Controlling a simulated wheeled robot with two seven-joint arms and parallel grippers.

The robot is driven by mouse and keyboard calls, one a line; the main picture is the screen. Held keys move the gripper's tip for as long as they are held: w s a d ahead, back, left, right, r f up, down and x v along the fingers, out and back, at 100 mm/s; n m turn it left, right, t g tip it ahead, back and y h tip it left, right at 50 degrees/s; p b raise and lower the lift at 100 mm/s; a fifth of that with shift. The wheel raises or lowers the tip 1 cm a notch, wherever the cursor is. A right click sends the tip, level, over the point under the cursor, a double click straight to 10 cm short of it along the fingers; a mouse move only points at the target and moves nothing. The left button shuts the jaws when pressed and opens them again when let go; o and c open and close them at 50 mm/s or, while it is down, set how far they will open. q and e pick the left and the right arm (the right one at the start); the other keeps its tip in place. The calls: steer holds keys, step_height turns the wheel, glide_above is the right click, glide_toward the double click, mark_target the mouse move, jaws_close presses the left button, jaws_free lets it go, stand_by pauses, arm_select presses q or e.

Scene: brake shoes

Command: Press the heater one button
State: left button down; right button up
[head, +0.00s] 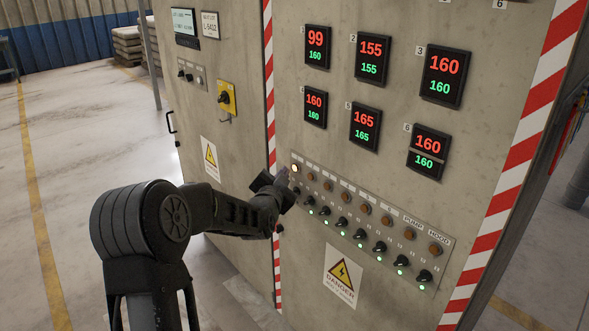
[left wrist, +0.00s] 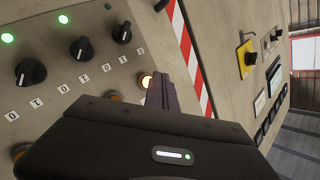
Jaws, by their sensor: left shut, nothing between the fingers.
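The control panel strip (head: 365,219) carries a row of round buttons above a row of black knobs. The leftmost button (head: 295,169) glows pale yellow; it also shows lit in the left wrist view (left wrist: 147,82). The other buttons look dull orange-brown and unlit. Its label is too small to read. My left gripper (head: 283,175) is shut and empty, with its fingertips right beside the lit button. In the left wrist view the fingers (left wrist: 162,92) partly overlap the button's edge; I cannot tell if they touch it.
A yellow switch (head: 226,97) is on the cabinet's left part. Red-white striped tape (head: 270,80) runs beside the strip. A danger sign (head: 343,276) is below. Open floor (head: 90,130) lies left.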

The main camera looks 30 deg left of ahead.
stand_by(0.4)
arm_select(q)
steer(key=shift+w+d+b, duration=0.15)
steer(key=shift+w+b, duration=0.15)
steer(key=shift+w, duration=0.1)
steer(key=shift+w+d, duration=0.15)
steer(key=shift+w, duration=0.25)
stand_by(0.6)
steer(key=shift+s+b, duration=0.15)
steer(key=shift+b, duration=0.15)
steer(key=shift+s+a+b, duration=0.25)
steer(key=shift+s+b, duration=0.15)
steer(key=shift+s, duration=0.25)
